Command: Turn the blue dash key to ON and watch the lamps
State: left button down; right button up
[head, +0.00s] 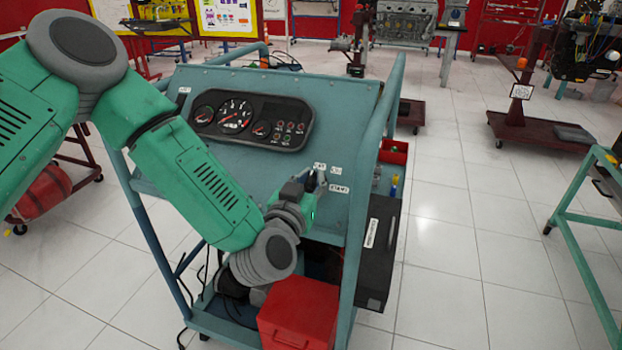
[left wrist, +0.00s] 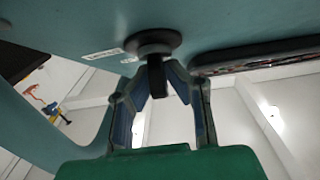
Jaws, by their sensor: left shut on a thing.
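The blue dash panel (head: 345,110) stands on a wheeled frame. Its black gauge cluster (head: 250,120) has dials and a group of small lamps (head: 289,130) at the right; I cannot tell whether any are lit. My left gripper (head: 310,184) is at the panel's lower right, beside small white labels (head: 338,189). It hides most of the key in the head view. In the left wrist view a dark key (left wrist: 157,78) stands out from a round black base (left wrist: 153,42). My left gripper (left wrist: 160,88) is shut on it. My right gripper is not in view.
A red box (head: 300,312) and a black case (head: 378,250) sit low on the frame. Blue side rails (head: 372,150) flank the panel. A teal stand (head: 580,240) is at the right. Tiled floor (head: 470,240) between them is clear.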

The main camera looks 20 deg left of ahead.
pick_arm(q)
jog(key=shift+s+d+f+m+h+p, duration=0.2)
jog(key=shift+m+h+p, duration=0.2)
jog(key=shift+m, duration=0.4)
jog(key=m+h, duration=0.1)
jog(key=m+g+h+p, duration=0.1)
jog(key=m+h, duration=0.1)
jog(key=m, duration=0.1)
jog(key=shift+a, duration=0.25)
jog(key=m+g+h+p, duration=0.1)
jog(key=m+h, duration=0.1)
jog(key=m, duration=0.1)
jog(key=shift+d+g, duration=0.1)
jog(key=shift+g, duration=0.2)
jog(key=shift+m+g+h+p, duration=0.45)
jog(key=shift+m+g+h, duration=0.6)
jog(key=shift+m, duration=0.65)
jog(key=c, duration=1.6)
grip_release()
jog(key=shift+r, duration=0.1)
jog(key=v, duration=1.2)
jog(key=shift+f, duration=0.3)
